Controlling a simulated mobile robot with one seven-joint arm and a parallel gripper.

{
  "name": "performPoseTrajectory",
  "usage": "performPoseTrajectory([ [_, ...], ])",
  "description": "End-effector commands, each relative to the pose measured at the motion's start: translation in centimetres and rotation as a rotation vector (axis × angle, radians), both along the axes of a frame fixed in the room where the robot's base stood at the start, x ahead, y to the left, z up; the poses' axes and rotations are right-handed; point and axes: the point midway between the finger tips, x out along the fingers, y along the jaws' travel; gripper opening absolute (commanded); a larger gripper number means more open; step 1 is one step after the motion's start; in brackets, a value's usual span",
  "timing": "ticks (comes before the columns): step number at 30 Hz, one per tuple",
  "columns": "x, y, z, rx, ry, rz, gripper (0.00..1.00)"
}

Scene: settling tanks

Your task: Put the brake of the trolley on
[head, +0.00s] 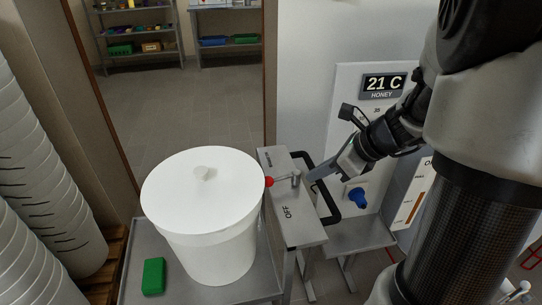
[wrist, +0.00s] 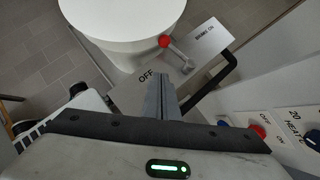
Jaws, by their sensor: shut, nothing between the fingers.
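The trolley (head: 150,230) stands below me with a grey box at one end. The brake lever has a red knob (head: 269,182) and a metal arm leading to a pivot (head: 295,180) on the box top. The knob points left toward the white bucket, between the OFF lettering (head: 286,212) and the BRAKE ON lettering (head: 268,160). In the wrist view the red knob (wrist: 164,41) is beside the bucket, beyond my fingertips. My gripper (head: 312,177) is shut and empty, close to the pivot on the right; I cannot tell whether it touches. It also shows in the wrist view (wrist: 162,82).
A lidded white bucket (head: 205,230) and a green block (head: 153,276) stand on the trolley. A black handle (head: 331,210) rises at the box's right. Stacked buckets (head: 40,180) stand left.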

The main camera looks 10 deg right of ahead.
Motion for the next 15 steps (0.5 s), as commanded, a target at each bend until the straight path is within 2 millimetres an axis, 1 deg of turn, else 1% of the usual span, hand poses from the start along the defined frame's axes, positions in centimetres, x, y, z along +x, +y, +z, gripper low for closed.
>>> performPoseTrajectory([
  [3, 0.06, -0.29, 0.13, 0.019, -0.001, -0.026, 0.0],
  [11, 0.11, -0.22, 0.05, 0.017, -0.002, -0.024, 0.0],
  [15, 0.46, 0.18, -0.65, 0.017, -0.001, -0.022, 0.0],
])
